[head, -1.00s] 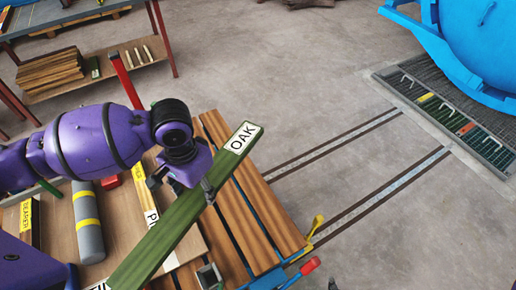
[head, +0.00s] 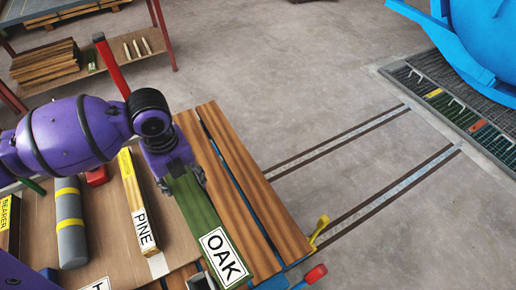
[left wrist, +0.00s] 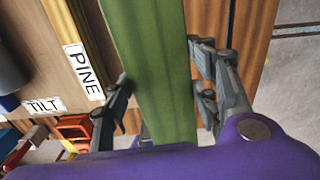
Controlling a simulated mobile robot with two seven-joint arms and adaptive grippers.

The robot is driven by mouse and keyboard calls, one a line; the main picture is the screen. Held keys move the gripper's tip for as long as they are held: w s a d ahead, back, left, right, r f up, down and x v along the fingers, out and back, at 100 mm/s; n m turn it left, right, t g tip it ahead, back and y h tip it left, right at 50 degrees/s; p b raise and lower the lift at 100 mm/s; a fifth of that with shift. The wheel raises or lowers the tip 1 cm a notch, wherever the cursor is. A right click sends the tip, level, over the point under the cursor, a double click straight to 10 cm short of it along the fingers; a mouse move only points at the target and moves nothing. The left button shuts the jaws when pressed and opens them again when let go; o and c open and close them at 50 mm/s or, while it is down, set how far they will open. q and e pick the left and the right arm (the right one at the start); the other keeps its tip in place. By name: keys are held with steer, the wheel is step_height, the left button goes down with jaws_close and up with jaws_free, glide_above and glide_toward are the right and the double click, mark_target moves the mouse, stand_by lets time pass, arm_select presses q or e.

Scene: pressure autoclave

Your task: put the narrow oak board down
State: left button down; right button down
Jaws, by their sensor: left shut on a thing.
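The narrow oak board is green with a white OAK label (head: 203,225). In the head view it runs from my left gripper (head: 182,181) down and to the right, over the brown planks of the cart. My left gripper is shut on it. In the left wrist view the green board (left wrist: 158,60) passes between the two fingers (left wrist: 170,92) of the left gripper. I cannot tell whether the board touches the planks below it. The right gripper is not in view.
A PINE-labelled board (head: 134,200) and a grey cylinder with yellow bands (head: 70,232) lie to the left on the cart top (head: 103,222). Brown planks (head: 255,205) fill its right side. A red post (head: 112,68) stands behind. Floor rails (head: 370,205) and open floor are to the right.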

arm_select(q)
steer(key=shift+w+m, duration=0.2)
steer(key=shift+m, duration=0.1)
steer(key=w+d+f, duration=0.4)
steer(key=w, duration=0.3)
steer(key=b, duration=0.1)
glide_above(222, 174)
steer(key=f, duration=0.3)
steer(key=s+f, duration=0.1)
steer(key=shift+a+f, duration=0.25)
steer(key=shift+a, duration=0.05)
steer(key=shift+w+d+f+b, duration=0.25)
steer(key=shift+w+f+b, duration=0.05)
steer(key=shift+w+f, duration=0.25)
steer(key=shift+f, duration=1.65)
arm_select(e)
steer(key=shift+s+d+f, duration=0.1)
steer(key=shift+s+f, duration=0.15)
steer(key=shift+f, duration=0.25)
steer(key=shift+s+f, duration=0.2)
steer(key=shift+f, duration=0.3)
arm_select(q)
steer(key=c, duration=0.7)
jaws_free()
steer(key=shift+f, duration=0.2)
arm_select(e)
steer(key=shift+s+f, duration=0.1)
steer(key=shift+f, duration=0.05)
